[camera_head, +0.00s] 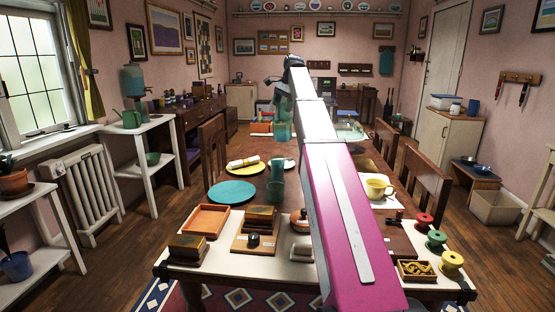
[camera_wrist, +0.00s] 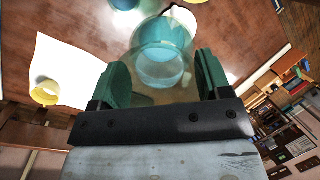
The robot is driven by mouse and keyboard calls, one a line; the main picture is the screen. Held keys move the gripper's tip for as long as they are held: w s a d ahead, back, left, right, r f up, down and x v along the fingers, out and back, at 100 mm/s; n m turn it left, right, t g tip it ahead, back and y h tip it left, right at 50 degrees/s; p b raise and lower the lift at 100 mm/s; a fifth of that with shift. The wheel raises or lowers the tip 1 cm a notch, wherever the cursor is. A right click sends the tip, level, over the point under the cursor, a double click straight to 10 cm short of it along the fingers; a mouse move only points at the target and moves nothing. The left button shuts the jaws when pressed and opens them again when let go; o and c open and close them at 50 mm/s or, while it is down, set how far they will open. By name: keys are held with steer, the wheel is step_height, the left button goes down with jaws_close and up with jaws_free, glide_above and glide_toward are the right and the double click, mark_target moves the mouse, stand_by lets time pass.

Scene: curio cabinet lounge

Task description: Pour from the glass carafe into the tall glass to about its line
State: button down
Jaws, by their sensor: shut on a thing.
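My gripper (camera_wrist: 163,78) has its two green fingers on either side of the clear glass carafe (camera_wrist: 150,86) and is shut on it. In the head view the carafe (camera_head: 283,106) looks blue-green and hangs above the table at the far end of my arm. In the wrist view a teal round shape shows through the glass; I cannot tell whether it is liquid or something behind. A teal glass (camera_head: 277,170) stands on the table left of my arm; I cannot tell whether it is the tall glass. No fill line can be made out.
A teal plate (camera_head: 232,192) and a yellow plate (camera_head: 245,166) lie left of my arm. A yellow cup (camera_head: 378,187) stands on the right, on a white napkin (camera_wrist: 68,66). An orange tray (camera_head: 205,221), books and spools crowd the near end. Chairs flank the table.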

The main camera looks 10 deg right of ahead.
steer(key=s, duration=0.8)
steer(key=shift+s+a, duration=0.3)
steer(key=shift+s, duration=0.05)
stand_by(1.1)
steer(key=shift+w, duration=0.1)
stand_by(0.4)
